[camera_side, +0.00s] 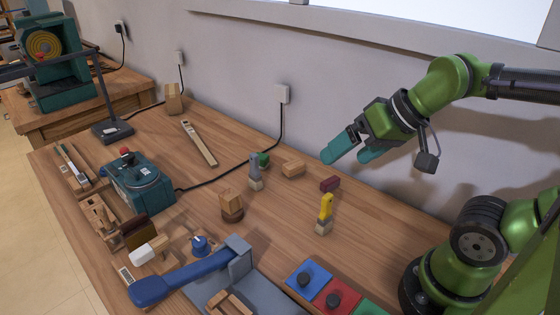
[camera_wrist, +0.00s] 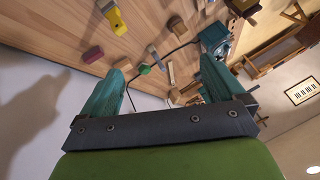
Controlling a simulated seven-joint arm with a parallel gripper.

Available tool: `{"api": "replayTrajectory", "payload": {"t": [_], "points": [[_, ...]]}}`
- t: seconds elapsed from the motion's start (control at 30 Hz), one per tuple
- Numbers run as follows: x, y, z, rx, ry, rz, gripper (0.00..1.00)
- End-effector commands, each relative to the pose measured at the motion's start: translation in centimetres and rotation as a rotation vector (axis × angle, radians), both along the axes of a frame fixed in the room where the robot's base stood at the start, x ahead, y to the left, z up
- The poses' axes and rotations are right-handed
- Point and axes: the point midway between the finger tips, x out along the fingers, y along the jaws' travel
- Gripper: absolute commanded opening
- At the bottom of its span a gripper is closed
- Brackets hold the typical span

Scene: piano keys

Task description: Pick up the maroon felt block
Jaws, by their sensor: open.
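The maroon felt block (camera_side: 330,184) lies on the wooden bench near the wall, right of a small tan wood block. In the wrist view the maroon block (camera_wrist: 93,54) is at the upper left, outside the space between the fingers. My gripper (camera_side: 346,156) has teal fingers and hangs in the air above the bench, close to the wall and above the maroon block. In the wrist view my gripper (camera_wrist: 165,75) shows its two fingers spread wide with nothing between them touching either one.
A teal machine (camera_side: 138,184) and blue lever (camera_side: 180,279) are farther off.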

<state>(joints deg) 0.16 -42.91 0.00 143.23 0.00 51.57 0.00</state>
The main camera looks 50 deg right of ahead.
Motion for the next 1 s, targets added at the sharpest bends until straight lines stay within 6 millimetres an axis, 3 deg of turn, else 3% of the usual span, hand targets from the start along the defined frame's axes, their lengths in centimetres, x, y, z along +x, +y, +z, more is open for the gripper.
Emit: {"api": "replayTrajectory", "payload": {"t": [0.13, 0.27, 0.7, 0.87, 1.0], "points": [[0.8, -0.9, -1.2, 0.001, 0.065, -0.036, 0.96], [3.3, -3.0, -2.0, -0.015, 0.158, -0.082, 0.96], [12.5, -14.2, -6.4, -0.15, 0.526, -0.008, 0.96], [14.3, -17.2, -7.2, -0.197, 0.602, 0.079, 0.96], [14.4, -17.5, -6.2, -0.227, 0.611, 0.152, 0.96]]}}
